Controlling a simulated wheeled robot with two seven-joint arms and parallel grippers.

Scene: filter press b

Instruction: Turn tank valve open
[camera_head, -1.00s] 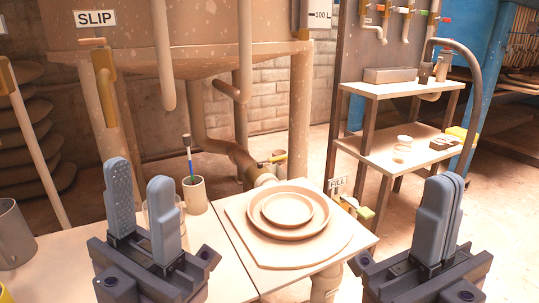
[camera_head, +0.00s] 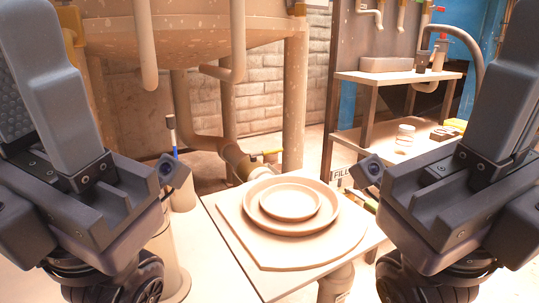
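The brown speckled tank (camera_head: 180,30) stands at the back on legs. A pipe drops from under it to a valve with a yellow handle (camera_head: 267,153), just behind the round plates. The handle lies roughly level; its exact angle to the pipe is hard to tell. My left gripper (camera_head: 24,40) is raised at the left edge, open and empty, with a patterned inner pad showing. My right gripper (camera_head: 512,45) is raised at the right edge, fingers close together, nothing seen in it. Both are apart from the valve, and their fingertips run to the picture's edge.
Stacked round plates (camera_head: 290,203) sit on a board on the table (camera_head: 240,262) in front of the valve. A FILL label (camera_head: 340,173) stands beside them. A cup (camera_head: 183,195) with a blue-handled brush is at left. A shelf (camera_head: 385,78) stands back right.

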